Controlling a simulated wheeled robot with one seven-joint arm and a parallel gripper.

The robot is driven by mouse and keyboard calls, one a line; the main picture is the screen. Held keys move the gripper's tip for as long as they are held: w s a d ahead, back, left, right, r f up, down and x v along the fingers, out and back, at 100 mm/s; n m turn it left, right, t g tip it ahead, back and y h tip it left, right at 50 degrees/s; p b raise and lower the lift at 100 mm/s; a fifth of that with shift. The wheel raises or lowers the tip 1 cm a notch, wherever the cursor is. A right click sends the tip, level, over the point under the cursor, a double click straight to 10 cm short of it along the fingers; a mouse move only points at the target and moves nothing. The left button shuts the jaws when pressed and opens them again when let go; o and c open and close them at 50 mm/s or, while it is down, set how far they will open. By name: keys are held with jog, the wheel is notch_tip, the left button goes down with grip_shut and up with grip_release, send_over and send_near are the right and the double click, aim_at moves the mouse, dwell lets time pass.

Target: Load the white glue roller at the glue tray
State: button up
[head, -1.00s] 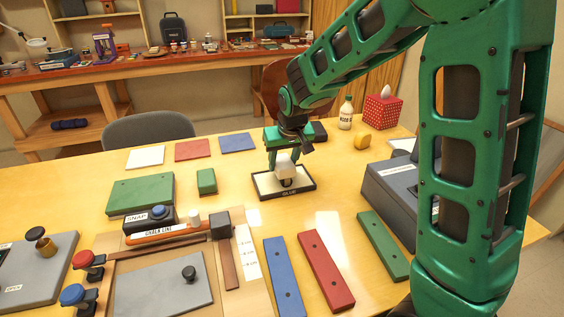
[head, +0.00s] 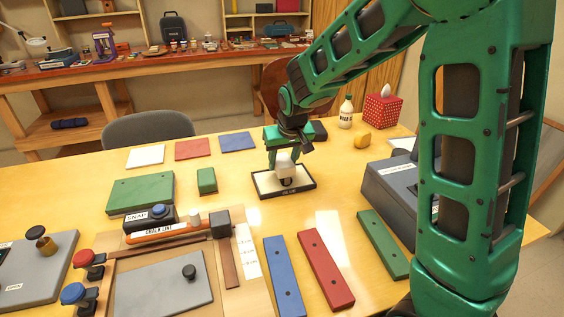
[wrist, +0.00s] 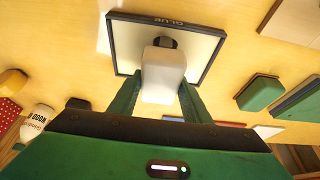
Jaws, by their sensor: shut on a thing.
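The white glue roller (head: 285,166) is between the fingers of my gripper (head: 284,165), which is shut on it. It is held over the glue tray (head: 263,183), a dark-rimmed tray with a pale bed and a GLUE label. In the wrist view the roller's white block (wrist: 163,76) sits between the two green fingers of my gripper (wrist: 160,90). Its dark end lies over the bed of the glue tray (wrist: 205,45). I cannot tell whether the roller touches the bed.
A green block (head: 207,181) stands left of the tray. Blue (head: 283,277), red (head: 325,270) and green (head: 383,245) strips lie in front. A glue bottle (head: 346,113), a yellow lump (head: 362,140) and a grey machine (head: 390,190) are to the right.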

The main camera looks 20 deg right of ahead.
aim_at(283, 160)
jog(key=shift+r, duration=0.1)
jog(key=shift+r, duration=3.4)
